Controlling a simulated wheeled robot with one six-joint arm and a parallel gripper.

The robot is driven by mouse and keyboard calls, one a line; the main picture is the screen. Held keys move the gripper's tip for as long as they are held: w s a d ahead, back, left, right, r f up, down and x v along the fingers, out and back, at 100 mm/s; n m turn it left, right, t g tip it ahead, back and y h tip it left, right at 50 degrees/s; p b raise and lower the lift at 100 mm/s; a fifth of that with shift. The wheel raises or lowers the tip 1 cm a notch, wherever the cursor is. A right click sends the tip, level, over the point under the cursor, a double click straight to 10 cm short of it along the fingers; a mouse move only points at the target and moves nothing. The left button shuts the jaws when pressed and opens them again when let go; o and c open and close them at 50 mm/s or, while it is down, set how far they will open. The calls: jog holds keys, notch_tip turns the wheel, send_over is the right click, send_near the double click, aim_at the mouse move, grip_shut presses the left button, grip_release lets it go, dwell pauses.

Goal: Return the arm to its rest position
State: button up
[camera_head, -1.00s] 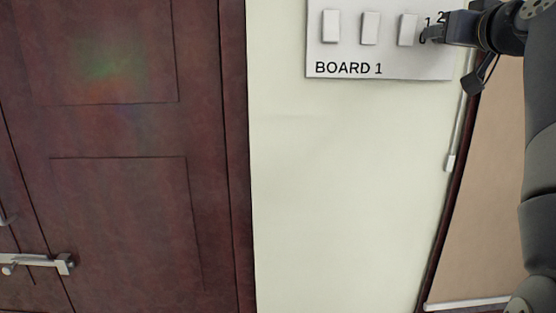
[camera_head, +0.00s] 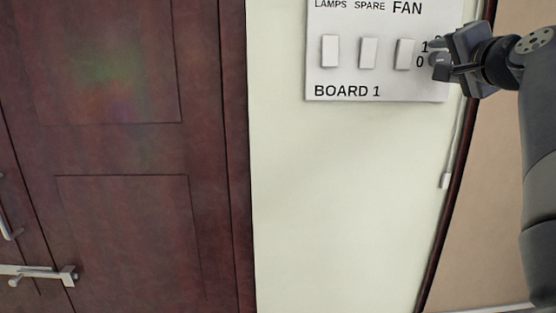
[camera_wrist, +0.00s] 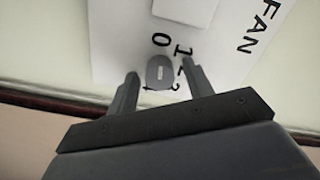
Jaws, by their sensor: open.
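My gripper (camera_head: 447,62) is at the right side of the switch board (camera_head: 340,90) in the head view, in front of the fan dial. In the wrist view my gripper (camera_wrist: 157,80) is open, with a finger on each side of the grey round knob (camera_wrist: 160,72). Nothing is clamped between the fingers; whether one touches the knob I cannot tell. The numbers 0, 1 and 2 show around the knob. My arm comes in from the right edge of the head view.
The board carries white rocker switches (camera_head: 330,51) and the labels LAMPS, SPARE and FAN. A dark wooden door (camera_head: 120,150) with a metal bolt (camera_head: 40,274) stands at left. The pale wall (camera_head: 340,200) below the board is bare. A thin cord hangs beside a brown-framed panel (camera_head: 490,210).

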jog(key=m+p, duration=0.2)
jog(key=m, duration=0.3)
dwell(0.5)
